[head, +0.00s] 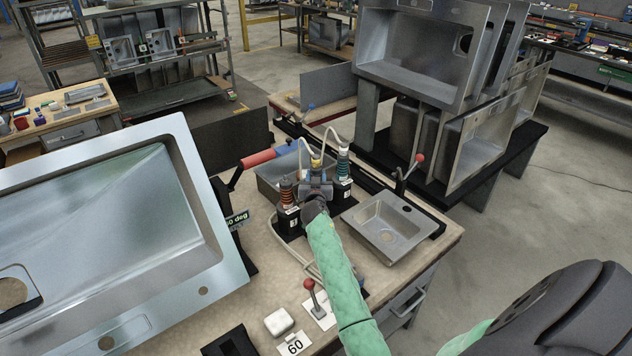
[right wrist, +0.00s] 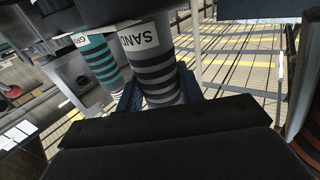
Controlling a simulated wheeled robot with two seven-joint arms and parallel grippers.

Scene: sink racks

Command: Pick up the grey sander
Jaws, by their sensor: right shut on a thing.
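The grey sander (right wrist: 160,72), with dark and light grey bands and a white label reading "SAND", fills the middle of the right wrist view. My right gripper (right wrist: 158,98) is shut on it, with a blue finger on either side of the banded body. In the head view my right gripper (head: 315,190) is at the tool row on the workbench, and the sander is mostly hidden behind it. Whether the sander touches its holder cannot be told. My left gripper is not in view.
A teal-banded tool (head: 343,160) stands to the right and an orange-banded tool (head: 286,191) to the left, both close to my gripper. Hoses curve around them. A small sink (head: 388,226) lies right on the workbench; a large tilted sink (head: 215,225) stands left.

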